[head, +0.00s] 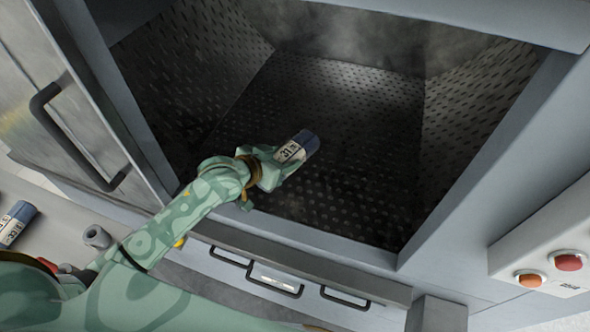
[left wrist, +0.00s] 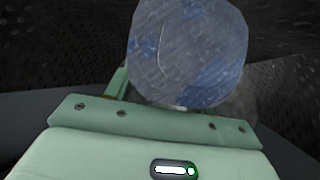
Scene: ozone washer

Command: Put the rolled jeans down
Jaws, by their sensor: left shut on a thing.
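The rolled jeans (head: 297,147) are a blue roll with a white band that carries dark marks. My left gripper (head: 277,165) is shut on them inside the open washer chamber (head: 370,150). The roll sits over the dark perforated floor; I cannot tell whether it touches it. In the left wrist view the round blue end of the roll (left wrist: 187,52) fills the upper middle, beyond the green gripper body (left wrist: 155,130). The fingertips are mostly hidden behind the roll. My right gripper is not in view.
A second blue roll with a white label (head: 15,222) lies on a grey surface at the far left. The open door with a dark handle (head: 52,125) stands at left. Red and orange buttons (head: 568,261) are at lower right. The chamber floor right of the roll is clear.

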